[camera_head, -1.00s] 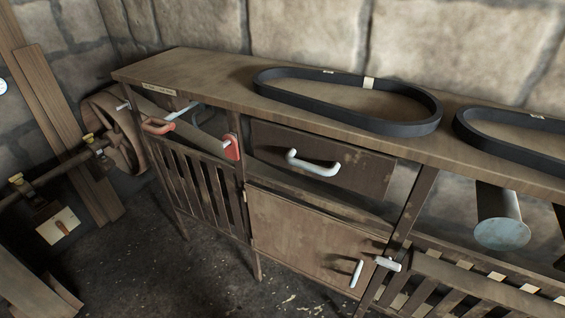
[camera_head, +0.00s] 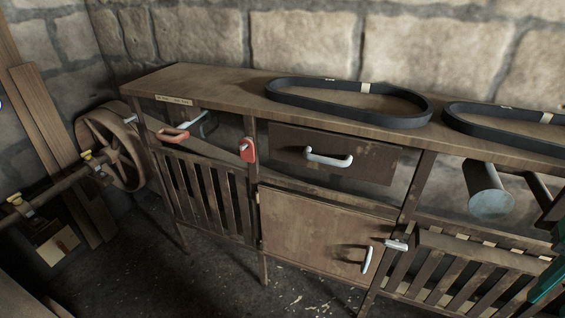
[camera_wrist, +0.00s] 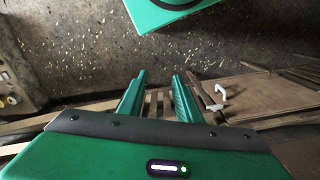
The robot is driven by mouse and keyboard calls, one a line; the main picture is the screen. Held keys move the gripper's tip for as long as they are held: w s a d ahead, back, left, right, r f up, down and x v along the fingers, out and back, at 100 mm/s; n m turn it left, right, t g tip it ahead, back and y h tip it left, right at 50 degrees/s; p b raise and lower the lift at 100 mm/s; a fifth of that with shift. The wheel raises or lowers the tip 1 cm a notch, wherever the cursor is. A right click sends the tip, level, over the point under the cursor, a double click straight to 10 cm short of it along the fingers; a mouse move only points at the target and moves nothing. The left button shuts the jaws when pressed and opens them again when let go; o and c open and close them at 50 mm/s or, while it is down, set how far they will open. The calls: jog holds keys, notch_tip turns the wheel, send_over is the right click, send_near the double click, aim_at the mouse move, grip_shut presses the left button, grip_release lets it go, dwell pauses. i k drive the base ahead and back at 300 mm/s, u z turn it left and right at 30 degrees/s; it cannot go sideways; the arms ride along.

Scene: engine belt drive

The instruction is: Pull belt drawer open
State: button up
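The drawer (camera_head: 290,139) is a worn brown wooden front under the bench top, with a white bar handle (camera_head: 329,158). It looks pushed in. In the wrist view my gripper (camera_wrist: 160,82) shows two green fingers standing apart, with nothing between them. A green part of my arm or gripper (camera_head: 547,282) shows at the right edge of the head view, well to the right of the drawer and not touching it. In the wrist view a white handle (camera_wrist: 221,90) on a brown panel lies right of the fingers; I cannot tell which handle it is.
Two black belts (camera_head: 283,96) (camera_head: 464,122) lie on the bench top. A cabinet door (camera_head: 310,231) with a white handle (camera_head: 367,260) is below the drawer. A red lever (camera_head: 247,150) and a red handle (camera_head: 173,135) are left. A metal cylinder (camera_head: 490,203) and slatted panel (camera_head: 470,272) are right.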

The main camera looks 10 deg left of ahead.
aim_at(373, 161)
jog(key=u, duration=2.1)
jog(key=k, duration=0.95)
jog(key=z, duration=0.85)
jog(key=i, duration=1)
jog(key=u, duration=0.05)
